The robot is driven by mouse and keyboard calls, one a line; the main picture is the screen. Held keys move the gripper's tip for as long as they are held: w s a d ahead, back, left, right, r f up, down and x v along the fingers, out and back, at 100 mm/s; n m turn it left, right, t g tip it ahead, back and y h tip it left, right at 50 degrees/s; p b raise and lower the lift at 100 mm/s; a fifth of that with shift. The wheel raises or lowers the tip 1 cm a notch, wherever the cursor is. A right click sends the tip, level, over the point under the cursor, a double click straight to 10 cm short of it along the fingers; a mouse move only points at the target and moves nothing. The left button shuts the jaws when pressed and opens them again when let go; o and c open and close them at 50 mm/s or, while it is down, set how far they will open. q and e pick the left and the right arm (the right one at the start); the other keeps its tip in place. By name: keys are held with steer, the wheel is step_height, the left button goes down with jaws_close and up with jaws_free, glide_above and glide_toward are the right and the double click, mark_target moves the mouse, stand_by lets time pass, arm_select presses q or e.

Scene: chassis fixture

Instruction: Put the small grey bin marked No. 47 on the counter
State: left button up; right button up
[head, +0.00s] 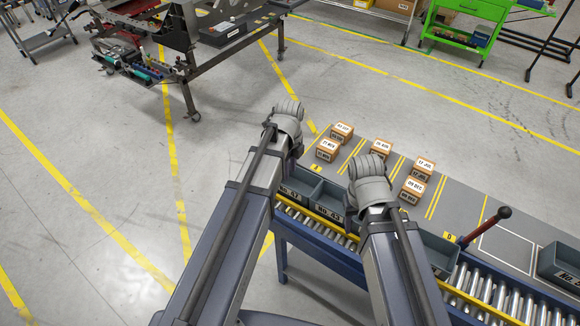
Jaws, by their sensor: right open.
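A small grey bin (299,180) stands at the left end of the roller conveyor; its label is small and seems to read No. 47. My left arm partly hides it. A second grey bin (331,196) stands just right of it, its label seeming to read No. 43 or similar. The grey counter (470,203) runs behind the conveyor. My left arm's grey wrist (287,118) is above and left of the first bin; its fingers are hidden. My right gripper (371,185) is over the counter's front edge, right of both bins, open, with its fingertips not clearly visible.
Small labelled brown boxes (327,149) stand in groups on the counter between yellow lines. A white outlined area (507,249) is bare. Another bin (562,262) is at the right edge.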

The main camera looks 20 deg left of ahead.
arm_select(q)
step_height(320, 180, down, 10)
steer(key=b, duration=0.9)
steer(key=shift+r, duration=0.2)
arm_select(e)
step_height(320, 180, down, 10)
steer(key=shift+r, duration=0.2)
arm_select(q)
steer(key=shift+r, duration=0.1)
jaws_close()
arm_select(e)
steer(key=shift+r, duration=0.15)
